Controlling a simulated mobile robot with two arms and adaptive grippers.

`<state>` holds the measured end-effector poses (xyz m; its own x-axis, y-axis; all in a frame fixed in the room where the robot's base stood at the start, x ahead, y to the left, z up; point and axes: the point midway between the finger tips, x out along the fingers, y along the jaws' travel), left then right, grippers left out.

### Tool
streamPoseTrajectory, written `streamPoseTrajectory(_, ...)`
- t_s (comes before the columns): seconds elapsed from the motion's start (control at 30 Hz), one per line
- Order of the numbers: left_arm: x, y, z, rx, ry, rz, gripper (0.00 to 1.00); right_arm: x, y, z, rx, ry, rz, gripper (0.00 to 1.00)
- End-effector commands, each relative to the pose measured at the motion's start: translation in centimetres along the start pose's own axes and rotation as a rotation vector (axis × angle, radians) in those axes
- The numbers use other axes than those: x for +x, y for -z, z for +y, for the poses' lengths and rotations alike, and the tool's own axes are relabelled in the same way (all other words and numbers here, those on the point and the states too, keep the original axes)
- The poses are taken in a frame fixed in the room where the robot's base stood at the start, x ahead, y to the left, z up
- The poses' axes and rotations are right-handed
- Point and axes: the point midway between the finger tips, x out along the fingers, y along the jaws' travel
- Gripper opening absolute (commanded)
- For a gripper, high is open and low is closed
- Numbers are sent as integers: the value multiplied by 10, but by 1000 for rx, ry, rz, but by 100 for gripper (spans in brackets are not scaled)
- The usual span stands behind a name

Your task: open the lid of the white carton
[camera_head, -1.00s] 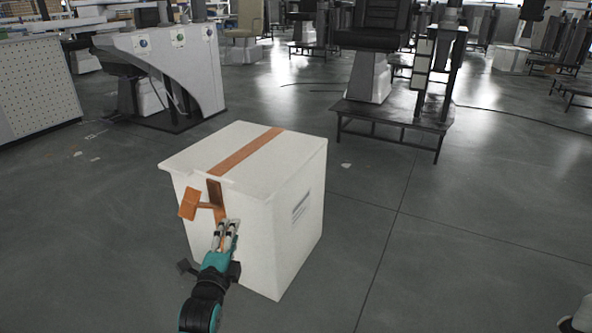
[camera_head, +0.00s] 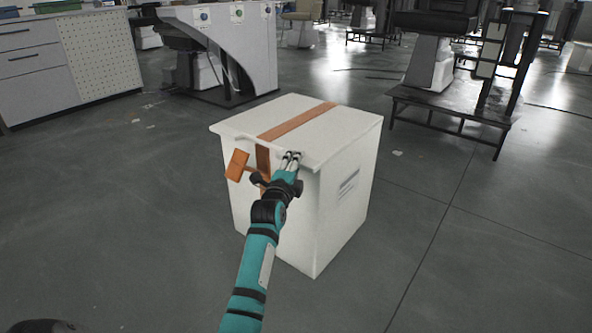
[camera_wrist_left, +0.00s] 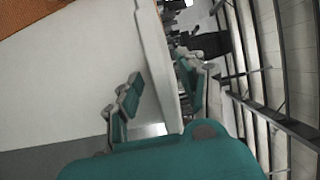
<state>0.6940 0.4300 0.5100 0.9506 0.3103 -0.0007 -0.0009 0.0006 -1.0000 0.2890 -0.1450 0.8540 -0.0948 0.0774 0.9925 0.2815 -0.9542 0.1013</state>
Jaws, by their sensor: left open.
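The white carton (camera_head: 341,212) stands upright on the floor with its lid (camera_head: 345,125) shut. An orange strip (camera_head: 290,124) runs over the lid and down the front, and an orange tab (camera_head: 237,164) sticks out at the front. My left gripper (camera_head: 292,155) is open at the lid's front edge, right of the strip. In the left wrist view the white lid edge (camera_wrist_left: 156,60) runs between the open fingers of my left gripper (camera_wrist_left: 160,85), with the carton wall (camera_wrist_left: 75,85) on the left. I cannot tell whether they touch. My right gripper is not in view.
A white curved stand (camera_head: 222,45) and a cabinet (camera_head: 40,65) are behind at the left. A chair on a dark platform (camera_head: 450,104) stands behind at the right. The grey floor (camera_head: 120,220) around the carton is clear.

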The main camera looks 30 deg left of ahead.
Motion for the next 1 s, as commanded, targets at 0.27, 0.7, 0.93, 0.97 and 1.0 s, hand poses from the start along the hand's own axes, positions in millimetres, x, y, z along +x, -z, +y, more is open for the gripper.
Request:
streamPoseTrajectory(0.27, 12, 0, -1, -1, 0, 1, 40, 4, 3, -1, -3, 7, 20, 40)
streamPoseTrajectory(0.7, 12, 0, -1, -1, 0, 1, 5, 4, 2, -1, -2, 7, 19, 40)
streamPoseTrajectory(0.93, 12, 0, 0, -1, 0, 1, 0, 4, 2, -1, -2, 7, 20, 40)
streamPoseTrajectory(0.97, 12, 0, 0, -1, -1, 1, 0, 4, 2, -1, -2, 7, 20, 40)
streamPoseTrajectory(1.0, 12, 0, 0, -1, -1, 1, 0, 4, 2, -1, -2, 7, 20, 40)
